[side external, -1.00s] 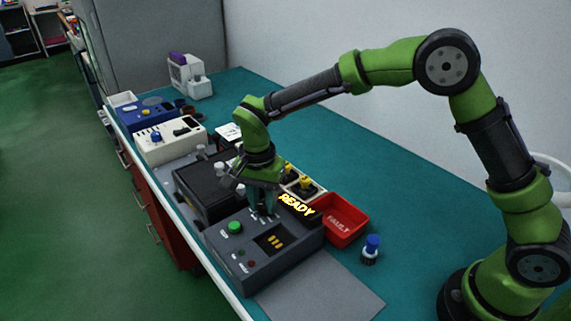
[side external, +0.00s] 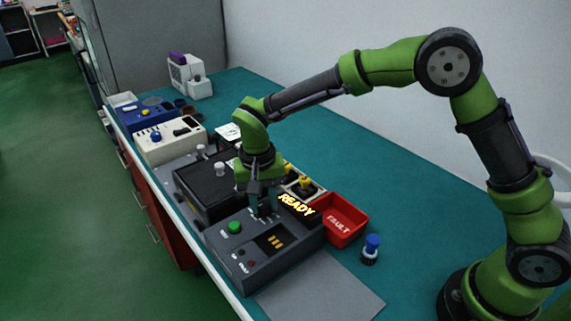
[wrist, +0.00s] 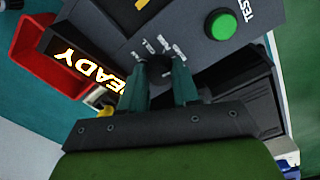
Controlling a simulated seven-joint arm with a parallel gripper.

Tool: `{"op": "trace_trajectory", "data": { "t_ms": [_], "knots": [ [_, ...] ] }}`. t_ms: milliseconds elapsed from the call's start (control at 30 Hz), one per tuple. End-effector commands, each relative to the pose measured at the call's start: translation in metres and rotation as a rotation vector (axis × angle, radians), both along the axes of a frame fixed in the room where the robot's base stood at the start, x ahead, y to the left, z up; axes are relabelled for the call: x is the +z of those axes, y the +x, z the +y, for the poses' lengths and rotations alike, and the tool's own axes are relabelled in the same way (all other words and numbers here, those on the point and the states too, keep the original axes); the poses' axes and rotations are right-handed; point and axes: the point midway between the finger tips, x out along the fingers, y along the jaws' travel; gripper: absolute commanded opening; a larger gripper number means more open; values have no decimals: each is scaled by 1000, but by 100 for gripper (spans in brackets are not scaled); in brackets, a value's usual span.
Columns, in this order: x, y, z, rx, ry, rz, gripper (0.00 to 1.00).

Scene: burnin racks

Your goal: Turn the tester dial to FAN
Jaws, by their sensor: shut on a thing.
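The dark grey tester (side external: 262,259) stands at the front of the bench, with a green TEST button (side external: 235,227) and a lit READY display (side external: 297,204). My gripper (side external: 263,211) points down onto the back of the tester's top. In the wrist view my gripper (wrist: 160,88) is shut on the tester dial (wrist: 158,72), which is dark and mostly hidden between the fingers. Small white labels surround the dial, too small and blurred to read for certain. Which label the dial points to cannot be told.
A red FAULT bin (side external: 341,220) and a blue-capped bottle (side external: 371,249) stand right of the tester. A black box (side external: 200,188) stands behind it, and a cream device (side external: 168,140) farther back. The grey mat (side external: 322,290) in front is clear.

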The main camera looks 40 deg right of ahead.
Motion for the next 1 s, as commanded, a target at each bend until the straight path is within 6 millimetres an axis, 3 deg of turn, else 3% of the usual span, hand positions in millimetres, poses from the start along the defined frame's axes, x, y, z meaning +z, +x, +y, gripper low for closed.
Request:
{"op": "trace_trajectory", "data": {
  "t_ms": [1000],
  "knots": [
    [0,-1,-1,967,0,-1,0]
  ]
}}
